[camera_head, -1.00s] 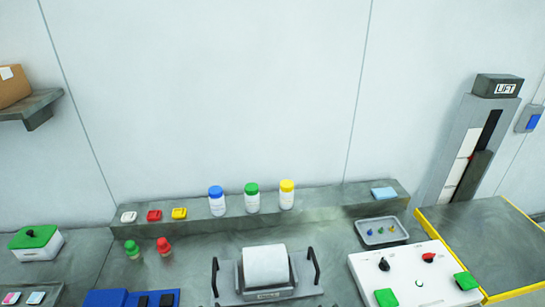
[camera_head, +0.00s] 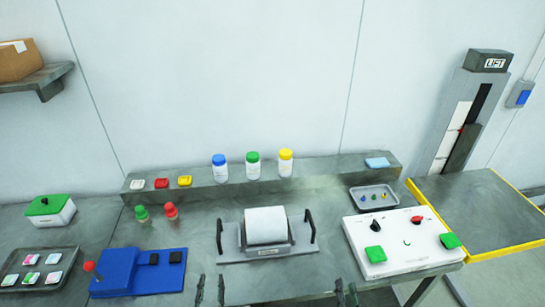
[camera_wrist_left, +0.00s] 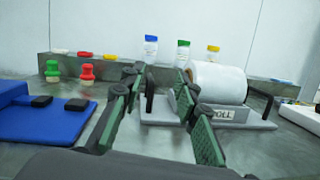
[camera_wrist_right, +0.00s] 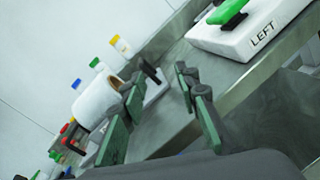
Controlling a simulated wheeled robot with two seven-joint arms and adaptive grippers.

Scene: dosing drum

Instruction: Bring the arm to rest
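My left gripper (camera_head: 211,290) shows at the bottom edge of the head view, in front of the roll stand. In the left wrist view (camera_wrist_left: 155,110) its two green-padded fingers stand apart with nothing between them. My right gripper (camera_head: 346,292) is at the bottom edge too, in front of the table's near edge, left of the white panel. In the right wrist view (camera_wrist_right: 158,112) its fingers are also apart and empty. Neither gripper is seen touching anything. Most of both arms is out of view.
A roll stand (camera_head: 268,252) with a white roll (camera_head: 265,226) sits mid-table. Left is a blue base (camera_head: 150,282); right is a white panel (camera_head: 380,256) with green buttons. Bottles and coloured blocks stand on the back ledge (camera_head: 325,175). A yellow-edged lift platform (camera_head: 480,215) is far right.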

